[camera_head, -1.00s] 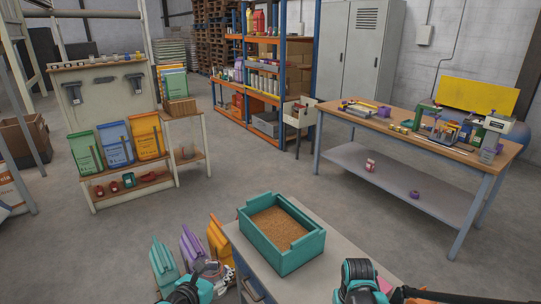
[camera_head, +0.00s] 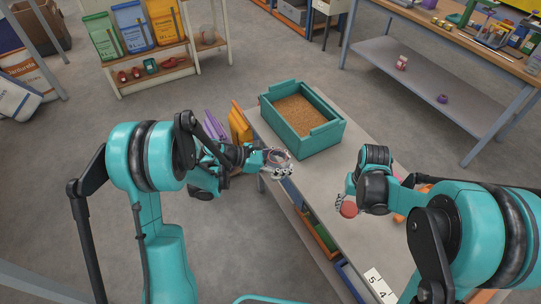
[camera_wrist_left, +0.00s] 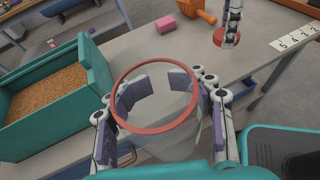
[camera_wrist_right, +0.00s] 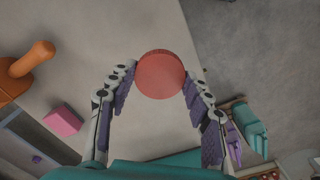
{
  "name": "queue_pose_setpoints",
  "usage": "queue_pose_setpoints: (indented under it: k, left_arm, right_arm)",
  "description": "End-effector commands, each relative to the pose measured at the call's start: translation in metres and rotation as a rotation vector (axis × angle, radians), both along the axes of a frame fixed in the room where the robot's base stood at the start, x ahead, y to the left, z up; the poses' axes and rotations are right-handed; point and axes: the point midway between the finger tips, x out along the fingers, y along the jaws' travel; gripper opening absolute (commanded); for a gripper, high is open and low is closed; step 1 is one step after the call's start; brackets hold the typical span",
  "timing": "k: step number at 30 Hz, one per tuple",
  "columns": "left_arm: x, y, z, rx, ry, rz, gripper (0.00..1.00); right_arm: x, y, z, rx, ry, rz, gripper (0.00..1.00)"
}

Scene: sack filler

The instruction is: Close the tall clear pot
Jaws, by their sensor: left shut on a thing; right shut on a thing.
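The clear pot (camera_wrist_left: 155,92) has a red rim and an open mouth facing up in the left wrist view. My left gripper (camera_head: 276,168) is shut around its wall, at the bench's left edge just in front of the teal bin. My right gripper (camera_head: 352,206) is shut on a round red lid (camera_wrist_right: 160,74), seen flat between the fingers in the right wrist view. The lid also shows in the head view (camera_head: 349,210), to the right of the pot and apart from it. The pot's lower part is hidden by the fingers.
The teal bin (camera_head: 333,130) of brown grain stands on the grey bench (camera_head: 312,192). A pink block (camera_wrist_right: 62,120) and an orange scoop (camera_wrist_right: 25,65) lie on the bench near my right gripper. A number card (camera_head: 380,286) is at the near end. The bench between the grippers is clear.

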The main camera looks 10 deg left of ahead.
Motion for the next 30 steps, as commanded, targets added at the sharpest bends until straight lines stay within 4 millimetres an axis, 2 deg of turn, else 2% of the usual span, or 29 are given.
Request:
queue_pose_setpoints:
  k: [3,7,20,25,30]
  left_arm:
    - [0.003,-0.015,-0.008,-0.001,0.001,-0.094,0.0]
    - [0.003,-0.022,-0.012,-0.001,0.0,-0.145,0.0]
    - [0.003,-0.023,-0.013,0.0,0.001,-0.156,0.0]
    - [0.003,-0.023,-0.013,0.0,0.001,-0.154,0.0]
    - [0.003,-0.023,-0.013,0.0,0.001,-0.154,0.0]
  right_arm:
    - [0.0,0.0,0.0,0.0,0.0,0.0,0.38]
    - [0.0,0.0,0.0,0.0,0.0,0.0,0.38]
    - [0.002,0.002,0.002,0.0,0.0,0.014,0.38]
    - [0.022,0.021,0.018,0.002,0.001,0.142,0.38]
    - [0.055,0.061,0.053,0.005,0.002,0.405,0.38]
